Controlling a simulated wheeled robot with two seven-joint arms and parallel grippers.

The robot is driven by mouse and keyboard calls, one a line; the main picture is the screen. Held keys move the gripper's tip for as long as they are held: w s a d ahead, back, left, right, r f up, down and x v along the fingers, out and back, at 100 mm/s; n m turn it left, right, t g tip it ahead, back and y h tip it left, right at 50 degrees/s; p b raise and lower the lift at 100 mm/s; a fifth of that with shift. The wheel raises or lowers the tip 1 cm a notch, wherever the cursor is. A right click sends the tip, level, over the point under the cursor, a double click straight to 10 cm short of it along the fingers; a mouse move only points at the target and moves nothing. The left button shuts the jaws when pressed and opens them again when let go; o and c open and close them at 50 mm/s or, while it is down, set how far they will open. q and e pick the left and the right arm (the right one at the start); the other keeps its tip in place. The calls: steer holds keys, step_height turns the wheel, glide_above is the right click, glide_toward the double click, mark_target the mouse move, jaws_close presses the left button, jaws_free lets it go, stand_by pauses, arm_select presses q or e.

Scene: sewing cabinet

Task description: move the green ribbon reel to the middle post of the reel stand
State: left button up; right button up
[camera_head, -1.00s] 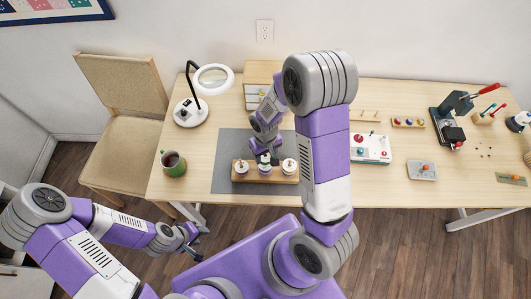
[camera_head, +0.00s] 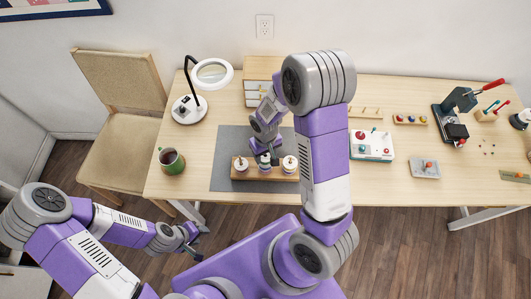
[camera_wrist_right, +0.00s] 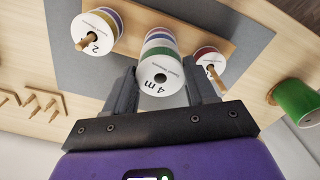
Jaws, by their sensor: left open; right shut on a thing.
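The reel stand (camera_head: 241,174) is a wooden block with reels at its three posts. My right gripper (camera_head: 264,159) is over the middle post. In the right wrist view, my right gripper (camera_wrist_right: 164,92) is shut on the green ribbon reel (camera_wrist_right: 160,78), white-faced and marked "4 m". It is in line with the middle post, against or just above reels with blue and other bands. No post tip shows in its hole; I cannot tell if it is threaded. Outer reels (camera_wrist_right: 97,32) (camera_wrist_right: 208,64) have post tips protruding. My left gripper (camera_head: 192,240) is open and empty, off the desk's front.
The stand is on a grey mat (camera_head: 228,149). A green mug (camera_head: 172,162) and a magnifier lamp (camera_head: 189,109) are to the left. A control box (camera_head: 371,145) and a small grey tray (camera_head: 425,169) are to the right. A chair (camera_head: 120,130) is beside the desk.

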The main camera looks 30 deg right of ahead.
steer(key=shift+f, duration=0.3)
steer(key=o, duration=1.1)
step_height(320, 180, up, 8)
steer(key=shift+f+p, duration=0.15)
steer(key=shift+p, duration=0.35)
